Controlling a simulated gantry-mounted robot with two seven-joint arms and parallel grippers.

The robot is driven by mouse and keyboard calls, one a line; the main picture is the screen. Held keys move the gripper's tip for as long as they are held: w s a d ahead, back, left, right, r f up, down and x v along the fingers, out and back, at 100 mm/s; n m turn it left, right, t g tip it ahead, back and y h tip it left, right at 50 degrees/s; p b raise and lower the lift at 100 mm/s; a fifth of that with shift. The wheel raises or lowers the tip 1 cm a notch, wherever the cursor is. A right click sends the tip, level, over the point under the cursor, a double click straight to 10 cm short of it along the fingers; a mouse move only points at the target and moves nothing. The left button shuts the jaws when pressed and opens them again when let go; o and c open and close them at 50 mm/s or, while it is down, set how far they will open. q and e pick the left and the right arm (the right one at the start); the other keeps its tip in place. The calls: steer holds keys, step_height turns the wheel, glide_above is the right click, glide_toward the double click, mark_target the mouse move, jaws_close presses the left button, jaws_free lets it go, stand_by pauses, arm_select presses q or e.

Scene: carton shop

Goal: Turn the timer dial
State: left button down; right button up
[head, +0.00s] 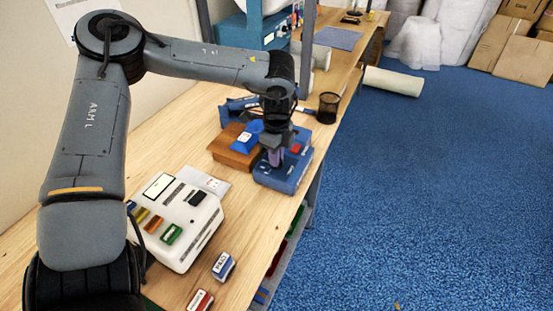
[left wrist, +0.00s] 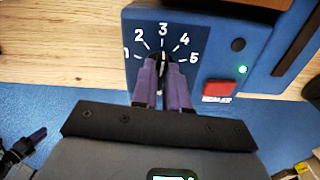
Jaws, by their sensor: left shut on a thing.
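The timer dial (left wrist: 163,57) is a small dark knob on a blue panel (left wrist: 205,50), ringed by the printed numbers 1 to 5. A light mark on the knob seems to point up toward the 3, but the fingers cover most of it. My left gripper (left wrist: 163,66) has its purple fingers closed on the dial from either side. In the head view, my left gripper (head: 275,160) reaches down onto the blue box (head: 285,178) that bears the dial. The dial itself is hidden there.
On the panel, a red button (left wrist: 220,90), a lit green lamp (left wrist: 243,70) and a black round part (left wrist: 238,44) sit right of the dial. A brown box (head: 236,148) stands left of the blue box. A black mesh cup (head: 328,106) is behind. A white machine (head: 178,220) stands nearer.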

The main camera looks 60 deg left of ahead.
arm_select(q)
steer(key=shift+n, duration=0.5)
steer(key=c, duration=1.1)
jaws_free()
steer(key=shift+c, duration=0.2)
steer(key=shift+r, duration=0.1)
step_height(320, 180, up, 11)
